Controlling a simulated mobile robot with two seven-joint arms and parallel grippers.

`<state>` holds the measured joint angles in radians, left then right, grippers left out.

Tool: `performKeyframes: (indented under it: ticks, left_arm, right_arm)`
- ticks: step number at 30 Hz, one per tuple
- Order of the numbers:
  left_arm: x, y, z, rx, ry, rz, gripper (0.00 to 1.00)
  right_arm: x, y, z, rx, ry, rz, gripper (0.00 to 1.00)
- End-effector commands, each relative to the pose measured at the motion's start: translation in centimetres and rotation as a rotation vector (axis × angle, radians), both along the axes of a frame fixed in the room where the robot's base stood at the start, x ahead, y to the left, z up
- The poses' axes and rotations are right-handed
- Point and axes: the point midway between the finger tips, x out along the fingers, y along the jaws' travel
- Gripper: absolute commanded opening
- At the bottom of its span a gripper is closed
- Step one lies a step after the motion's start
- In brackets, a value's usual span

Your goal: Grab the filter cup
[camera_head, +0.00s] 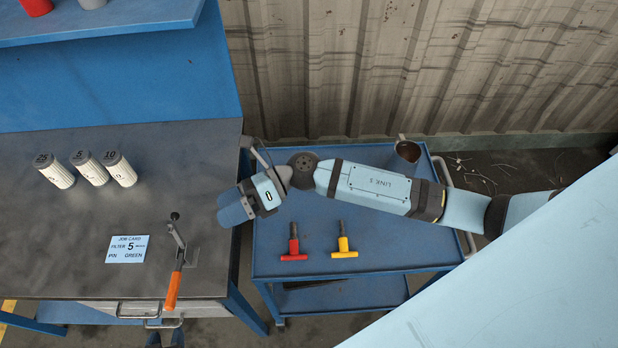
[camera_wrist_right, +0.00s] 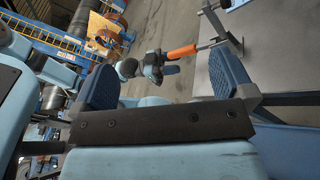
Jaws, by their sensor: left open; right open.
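A metallic cup-like object (camera_head: 407,148), perhaps the filter cup, sits at the back of the blue cart, partly behind my right arm. Three white ribbed filter cylinders (camera_head: 91,168), marked 25, 5 and 10, stand on the dark workbench at the left. My right gripper (camera_head: 237,205) is between bench and cart, open and empty, away from both. In the right wrist view (camera_wrist_right: 167,85) its two blue fingers are wide apart with nothing between them. My left gripper (camera_head: 165,340) shows only its finger tips at the bottom edge, open, below the bench front.
A lever with an orange handle (camera_head: 173,290) stands at the bench's front right, near a job card (camera_head: 127,249) reading filter 5, pin green. Red (camera_head: 294,243) and yellow (camera_head: 343,243) T-handled pins lie on the cart (camera_head: 315,215). Red and grey containers stand on the upper shelf (camera_head: 110,22).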

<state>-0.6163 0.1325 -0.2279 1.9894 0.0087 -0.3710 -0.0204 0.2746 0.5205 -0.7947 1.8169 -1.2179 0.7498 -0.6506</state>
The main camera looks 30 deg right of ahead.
Motion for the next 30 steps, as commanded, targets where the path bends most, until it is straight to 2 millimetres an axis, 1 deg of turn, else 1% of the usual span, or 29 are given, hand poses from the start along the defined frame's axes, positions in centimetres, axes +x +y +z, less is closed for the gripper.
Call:
performKeyframes:
  ticks: [1,2,3,5,6,8,9,11,12,15,16,18,19,22,26,30]
  left_arm:
    - [0.0,0.0,-0.3,0.001,0.001,-0.001,0.43]
    - [0.0,0.0,-0.4,0.001,0.001,-0.001,0.43]
    - [0.0,0.0,-0.5,0.001,0.001,-0.001,0.43]
    - [0.0,0.0,-0.6,0.002,0.002,-0.002,0.43]
    - [-0.1,0.1,-0.7,0.002,0.001,-0.003,0.43]
    - [-0.1,0.1,-0.9,0.002,0.002,-0.003,0.43]
    - [-0.1,0.1,-0.9,0.002,0.002,-0.003,0.43]
    - [-0.1,0.1,-1.0,0.002,0.002,-0.003,0.43]
    - [-0.1,0.1,-1.1,0.002,0.003,-0.004,0.43]
    - [-0.1,0.0,-1.2,0.001,0.003,-0.005,0.43]
    - [-0.1,0.0,-1.2,0.001,0.003,-0.006,0.43]
    - [-0.1,-0.1,-1.3,0.0,0.003,-0.007,0.43]
    - [-0.1,-0.1,-1.2,0.0,0.003,-0.007,0.43]
    - [-0.1,-0.2,-1.0,-0.001,0.003,-0.008,0.43]
    - [-0.1,-0.1,-0.5,0.001,0.002,-0.007,0.43]
    - [0.0,0.1,0.1,0.003,-0.002,-0.004,0.43]
  right_arm:
    - [0.6,-0.9,-0.9,-0.117,-0.127,0.086,1.0]
    - [0.9,-1.5,-1.5,-0.189,-0.2,0.142,1.0]
    - [1.4,-2.7,-2.5,-0.288,-0.292,0.216,1.0]
    - [2.5,-4.8,-3.7,-0.441,-0.418,0.327,1.0]
    - [3.3,-6.6,-4.4,-0.545,-0.493,0.399,1.0]
    - [4.9,-9.6,-5.2,-0.698,-0.586,0.504,1.0]
    - [6.0,-11.7,-5.5,-0.795,-0.639,0.567,1.0]
    - [7.6,-14.8,-5.6,-0.933,-0.696,0.654,1.0]
    - [8.5,-16.7,-5.5,-1.015,-0.721,0.703,1.0]
    - [10.4,-20.7,-4.8,-1.179,-0.759,0.801,1.0]
    - [10.9,-21.6,-4.5,-1.215,-0.764,0.823,1.0]
    - [11.6,-23.3,-4.1,-1.281,-0.77,0.86,1.0]
    - [11.8,-23.8,-4.0,-1.3,-0.769,0.872,1.0]
    - [12.1,-24.6,-4.4,-1.331,-0.769,0.893,1.0]
    - [12.0,-24.5,-6.6,-1.333,-0.768,0.895,1.0]
    - [12.0,-24.5,-9.4,-1.331,-0.768,0.894,1.0]
